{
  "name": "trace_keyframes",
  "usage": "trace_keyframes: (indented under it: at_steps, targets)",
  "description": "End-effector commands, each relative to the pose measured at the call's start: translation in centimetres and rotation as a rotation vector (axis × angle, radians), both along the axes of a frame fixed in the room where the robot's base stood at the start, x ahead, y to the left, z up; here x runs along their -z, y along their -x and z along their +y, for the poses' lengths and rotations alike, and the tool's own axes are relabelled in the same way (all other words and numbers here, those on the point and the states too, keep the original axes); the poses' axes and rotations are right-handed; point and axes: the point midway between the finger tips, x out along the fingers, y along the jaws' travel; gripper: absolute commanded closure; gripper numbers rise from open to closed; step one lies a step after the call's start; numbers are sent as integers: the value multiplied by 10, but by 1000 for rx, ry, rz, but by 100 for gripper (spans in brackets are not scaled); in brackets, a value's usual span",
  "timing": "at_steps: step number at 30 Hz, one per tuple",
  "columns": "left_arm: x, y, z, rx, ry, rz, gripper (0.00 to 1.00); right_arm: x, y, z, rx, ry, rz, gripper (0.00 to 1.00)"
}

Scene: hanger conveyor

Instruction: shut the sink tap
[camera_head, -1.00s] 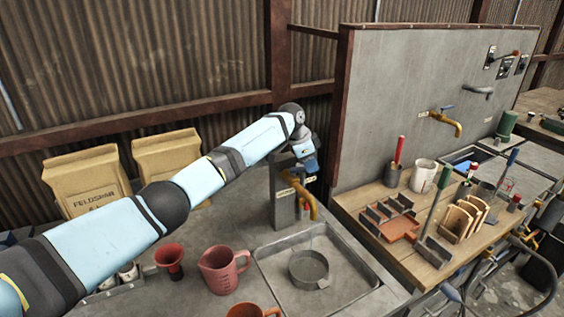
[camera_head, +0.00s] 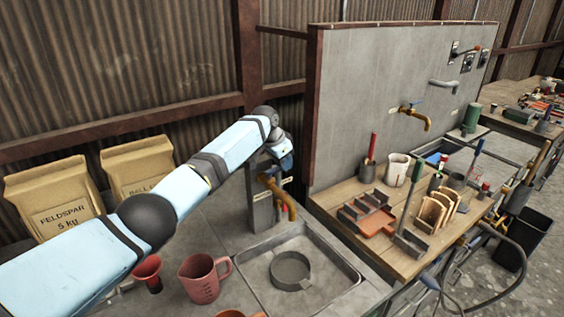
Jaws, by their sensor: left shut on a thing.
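A brass tap (camera_head: 283,200) stands on a grey post at the back of a shallow grey basin (camera_head: 335,262) with a round ring in it. My left gripper (camera_head: 277,165) reaches in from the left and is at the top of this tap. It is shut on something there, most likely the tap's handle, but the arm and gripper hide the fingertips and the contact. No water stream shows below the spout. A second brass tap (camera_head: 416,116) with a blue lever is on the grey wall panel, apart from my gripper. My right gripper is out of view.
A pink jug (camera_head: 203,279) and a red funnel cup (camera_head: 147,270) stand left of the basin. Feldspar bags (camera_head: 57,200) lean at the back left. A wooden bench (camera_head: 335,209) with tools, a mug and holders is on the right, before the grey panel (camera_head: 385,75).

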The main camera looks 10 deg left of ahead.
Motion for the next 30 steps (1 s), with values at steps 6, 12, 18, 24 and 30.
trace_keyframes:
  at_steps: [6, 12, 18, 24, 30]
  targets:
    - [1, 0, 1, -2, 1, 2, 74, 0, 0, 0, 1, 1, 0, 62]
    - [0, 0, 1, -1, 1, 1, 55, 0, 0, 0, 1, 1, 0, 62]
    - [-1, 0, 1, -1, 0, 0, 55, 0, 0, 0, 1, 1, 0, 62]
    - [-23, 6, 9, 0, 2, -3, 55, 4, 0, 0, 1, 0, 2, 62]
    - [-66, 18, 21, 0, 1, -4, 55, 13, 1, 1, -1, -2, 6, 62]
